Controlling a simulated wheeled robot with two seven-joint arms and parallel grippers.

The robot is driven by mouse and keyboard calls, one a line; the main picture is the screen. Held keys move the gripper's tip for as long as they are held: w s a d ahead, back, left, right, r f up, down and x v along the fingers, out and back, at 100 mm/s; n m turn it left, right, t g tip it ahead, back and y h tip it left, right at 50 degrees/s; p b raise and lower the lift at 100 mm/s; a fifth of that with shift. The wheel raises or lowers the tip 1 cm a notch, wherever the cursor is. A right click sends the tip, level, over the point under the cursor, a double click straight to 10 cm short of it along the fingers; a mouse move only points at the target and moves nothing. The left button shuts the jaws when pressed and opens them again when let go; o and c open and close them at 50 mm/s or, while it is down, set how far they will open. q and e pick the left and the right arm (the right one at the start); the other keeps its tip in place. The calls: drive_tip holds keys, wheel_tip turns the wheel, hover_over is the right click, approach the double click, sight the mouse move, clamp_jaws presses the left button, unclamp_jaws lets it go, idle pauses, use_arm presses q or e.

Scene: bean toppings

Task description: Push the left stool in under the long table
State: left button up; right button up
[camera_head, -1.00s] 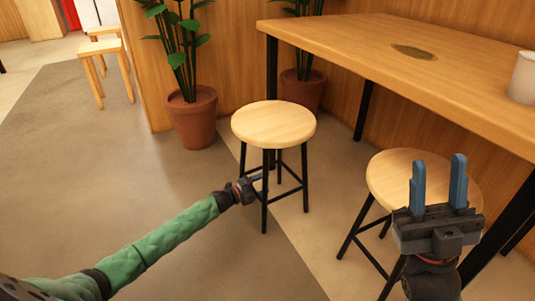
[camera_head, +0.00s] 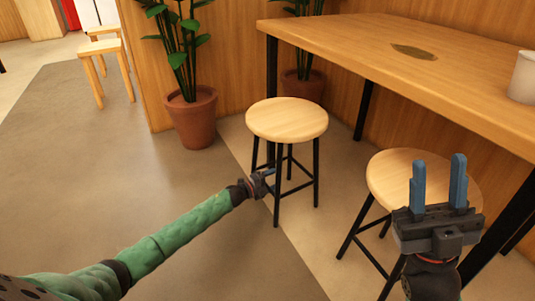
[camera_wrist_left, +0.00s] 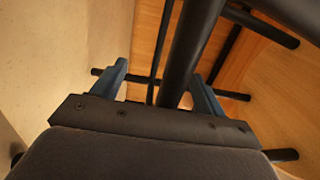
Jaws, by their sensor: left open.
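The left stool (camera_head: 287,119) has a round wooden seat and black legs. It stands upright at the near left corner of the long wooden table (camera_head: 430,85), its seat largely clear of the tabletop in the head view. My left gripper (camera_head: 268,177) is low at the stool's near leg. In the left wrist view, the open blue fingers (camera_wrist_left: 162,90) lie on either side of a black stool leg (camera_wrist_left: 190,55); I cannot tell whether they touch it. My right gripper (camera_head: 438,185) is open and empty, with its fingers pointing up, in front of the right stool (camera_head: 390,172).
A potted plant (camera_head: 193,118) stands left of the left stool, against the wood panel. Another pot (camera_head: 302,87) is behind the stool. The grey floor (camera_head: 120,190) at left is open.

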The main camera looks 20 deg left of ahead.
use_arm(q)
drive_tip(key=shift+b+x, duration=1.2)
drive_tip(key=shift+x, duration=6.15)
drive_tip(key=shift+p+v, duration=0.8)
drive_tip(key=shift+v, duration=0.35)
drive_tip(key=p, duration=0.4)
approach(301, 168)
drive_tip(key=shift+s+a+f, duration=0.2)
drive_tip(key=shift+s+a, duration=0.15)
drive_tip(key=shift+a, duration=0.05)
